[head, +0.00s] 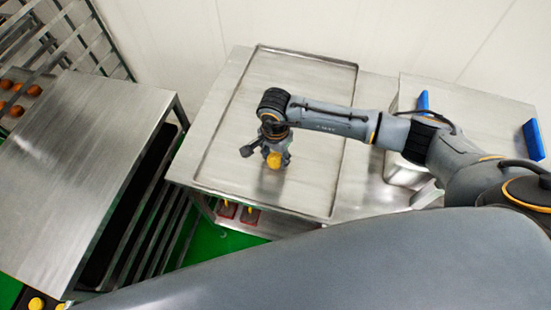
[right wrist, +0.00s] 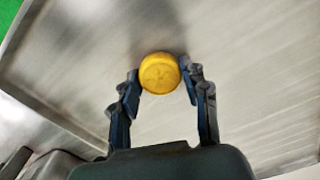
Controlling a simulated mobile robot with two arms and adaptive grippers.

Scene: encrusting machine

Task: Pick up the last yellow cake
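A round yellow cake (head: 274,161) is over the large steel tray (head: 305,72), near the tray's left front part. My right gripper (head: 273,155) reaches down to it from above. In the right wrist view the yellow cake (right wrist: 160,73) sits between the fingertips of the right gripper (right wrist: 160,72), which press close on both its sides. I cannot tell whether the cake still rests on the tray. No other cake shows on this tray. My left gripper is not in view.
A steel table (head: 80,165) stands at the left, beside a rack with orange-brown balls (head: 17,88). Another yellow cake (head: 36,303) shows at the lower left. Red trays (head: 248,215) sit below the tray table. Blue-handled steel equipment (head: 470,120) stands at the right.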

